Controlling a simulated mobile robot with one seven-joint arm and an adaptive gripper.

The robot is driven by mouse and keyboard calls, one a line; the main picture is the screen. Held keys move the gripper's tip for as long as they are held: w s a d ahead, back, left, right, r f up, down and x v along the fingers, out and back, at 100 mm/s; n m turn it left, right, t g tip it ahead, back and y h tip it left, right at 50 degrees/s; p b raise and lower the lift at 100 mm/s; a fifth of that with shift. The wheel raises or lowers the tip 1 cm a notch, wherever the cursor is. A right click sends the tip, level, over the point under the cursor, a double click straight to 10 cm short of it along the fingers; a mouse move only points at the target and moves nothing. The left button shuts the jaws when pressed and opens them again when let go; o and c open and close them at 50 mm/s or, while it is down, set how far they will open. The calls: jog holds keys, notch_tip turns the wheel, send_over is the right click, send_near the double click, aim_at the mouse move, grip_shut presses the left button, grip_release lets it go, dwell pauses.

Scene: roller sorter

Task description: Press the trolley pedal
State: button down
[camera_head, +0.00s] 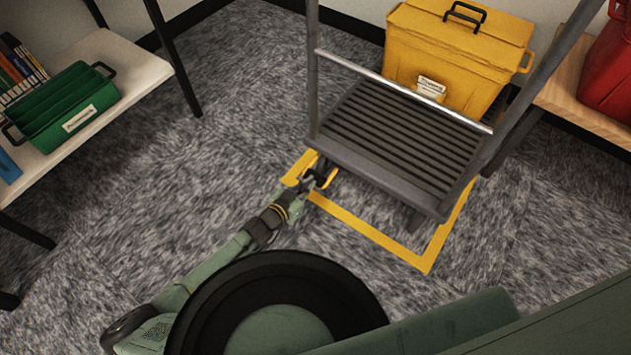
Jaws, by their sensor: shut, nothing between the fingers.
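The trolley (395,140) has a dark ribbed deck and grey metal rails, and stands inside a yellow floor outline. A small yellow piece that looks like the trolley pedal (331,178) shows at the deck's near-left corner, low by a caster. My gripper (317,180) is shut and empty, reaching down right beside this yellow piece and partly covering it. I cannot tell whether the fingertips touch it or whether the pedal is up or down.
The yellow floor outline (376,236) surrounds the trolley. A yellow box (455,60) stands behind it. A red container (611,70) rests on a wooden surface at right. A white shelf (125,68) at left holds a green holder (68,115). The carpet left of the trolley is clear.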

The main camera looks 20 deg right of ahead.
jog(key=shift+f, duration=0.3)
jog(key=shift+r, duration=0.15)
dwell(0.3)
